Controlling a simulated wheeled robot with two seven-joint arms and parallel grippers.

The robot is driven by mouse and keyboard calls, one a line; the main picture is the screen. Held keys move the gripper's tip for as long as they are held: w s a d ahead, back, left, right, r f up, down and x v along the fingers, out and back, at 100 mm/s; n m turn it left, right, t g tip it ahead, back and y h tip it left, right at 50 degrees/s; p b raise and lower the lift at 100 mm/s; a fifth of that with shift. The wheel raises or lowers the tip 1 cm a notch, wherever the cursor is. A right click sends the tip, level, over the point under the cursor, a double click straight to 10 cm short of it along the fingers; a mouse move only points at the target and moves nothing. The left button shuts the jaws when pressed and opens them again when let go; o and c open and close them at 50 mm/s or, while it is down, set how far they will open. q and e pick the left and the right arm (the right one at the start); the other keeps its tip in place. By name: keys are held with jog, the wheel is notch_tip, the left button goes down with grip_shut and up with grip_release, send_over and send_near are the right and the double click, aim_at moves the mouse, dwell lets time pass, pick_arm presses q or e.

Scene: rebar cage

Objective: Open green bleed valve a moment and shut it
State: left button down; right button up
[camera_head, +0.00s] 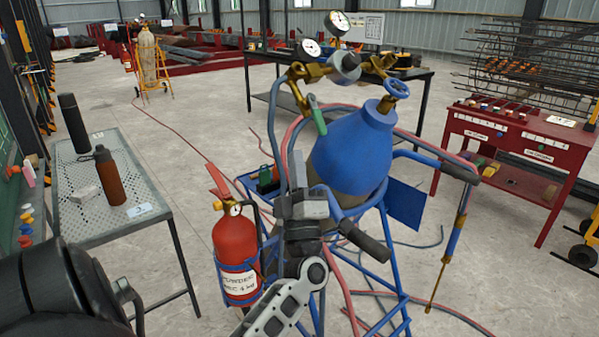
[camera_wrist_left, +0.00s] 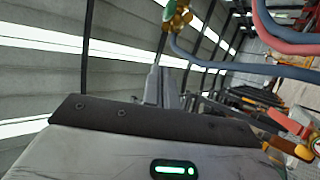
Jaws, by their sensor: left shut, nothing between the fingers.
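The green bleed valve lever (camera_head: 317,115) hangs steeply from the brass regulator fittings (camera_head: 302,78) above the blue cylinder (camera_head: 352,150). In the left wrist view, the green lever (camera_wrist_left: 168,12) shows at the top edge, partly cut off, beside brass fittings (camera_wrist_left: 181,18). My left gripper (camera_head: 299,158) is shut and empty, pointing up just below the lever, with a small apparent gap. Its grey fingers (camera_wrist_left: 158,85) also point towards the lever in the wrist view. I cannot tell the exact depth between them. My right gripper is not in view.
Grey and red hoses (camera_head: 285,150) run close around the gripper. A red fire extinguisher (camera_head: 236,245) hangs on the blue cart (camera_head: 395,275). A perforated table (camera_head: 90,225) stands left, a red workbench (camera_head: 510,150) right. Floor between the table and cart is clear.

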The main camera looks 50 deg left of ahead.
aim_at(316, 114)
pick_arm(q)
jog(key=w+a+r+p, duration=0.1)
jog(key=w+a+r, duration=0.1)
jog(key=w, duration=0.4)
jog(key=shift+w+a+r+p, duration=0.2)
jog(key=shift+a+r+p, duration=0.1)
jog(key=shift+r, duration=0.6)
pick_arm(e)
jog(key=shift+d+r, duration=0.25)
